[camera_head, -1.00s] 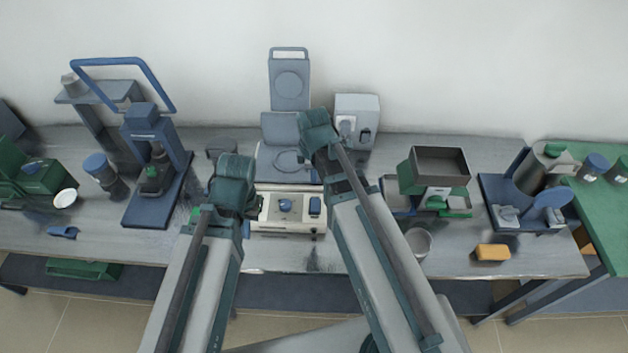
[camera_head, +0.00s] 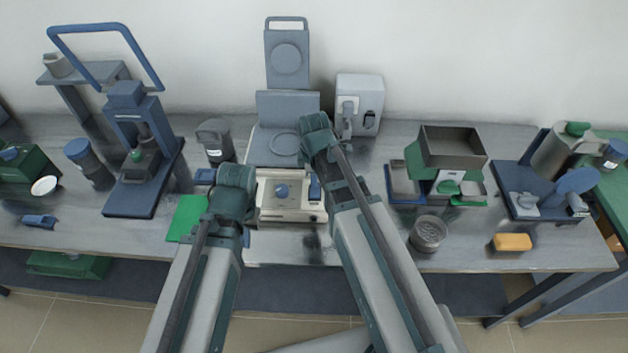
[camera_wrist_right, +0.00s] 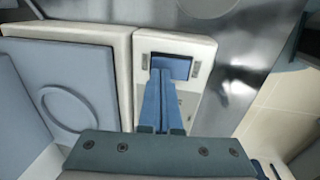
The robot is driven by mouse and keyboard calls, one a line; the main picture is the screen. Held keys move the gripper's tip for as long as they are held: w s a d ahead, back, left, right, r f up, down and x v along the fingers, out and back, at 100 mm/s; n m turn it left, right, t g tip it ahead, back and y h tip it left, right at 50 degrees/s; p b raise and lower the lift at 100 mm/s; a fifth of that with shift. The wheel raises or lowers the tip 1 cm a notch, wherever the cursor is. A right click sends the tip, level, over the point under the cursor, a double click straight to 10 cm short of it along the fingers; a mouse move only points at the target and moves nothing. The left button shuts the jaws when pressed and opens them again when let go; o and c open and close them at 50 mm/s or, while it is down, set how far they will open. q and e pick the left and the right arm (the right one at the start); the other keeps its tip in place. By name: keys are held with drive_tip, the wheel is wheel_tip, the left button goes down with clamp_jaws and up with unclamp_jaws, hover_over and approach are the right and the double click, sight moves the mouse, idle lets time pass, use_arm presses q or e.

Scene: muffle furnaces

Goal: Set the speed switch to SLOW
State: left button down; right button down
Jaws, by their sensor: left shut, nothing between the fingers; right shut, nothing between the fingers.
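In the right wrist view the blue switch (camera_wrist_right: 176,66) sits in a recess of the white panel. My right gripper (camera_wrist_right: 162,78) is shut and empty, its tips right at the switch; contact cannot be told. In the head view my right gripper (camera_head: 318,135) is above the device and its fingers are hidden. My left gripper (camera_head: 232,190) is shut and empty at the panel's left side. The switch's markings are not legible.
Behind the panel are a plate with a ring (camera_head: 286,143) and an upright lid (camera_head: 287,60). A light grey box (camera_head: 360,100) stands to the right, a blue press (camera_head: 140,150) to the left. A green mat (camera_head: 187,216) lies left of my left gripper.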

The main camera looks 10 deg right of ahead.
drive_tip(key=shift+w+f, duration=0.1)
drive_tip(key=shift+f, duration=0.15)
drive_tip(key=shift+w+f, duration=0.25)
drive_tip(key=shift+s+r+g, duration=0.1)
drive_tip(key=shift+s+g, duration=0.15)
drive_tip(key=shift+g, duration=0.05)
drive_tip(key=shift+s, duration=0.2)
drive_tip(key=shift+s+a, duration=0.2)
drive_tip(key=shift+s, duration=0.4)
drive_tip(key=shift+r, duration=0.2)
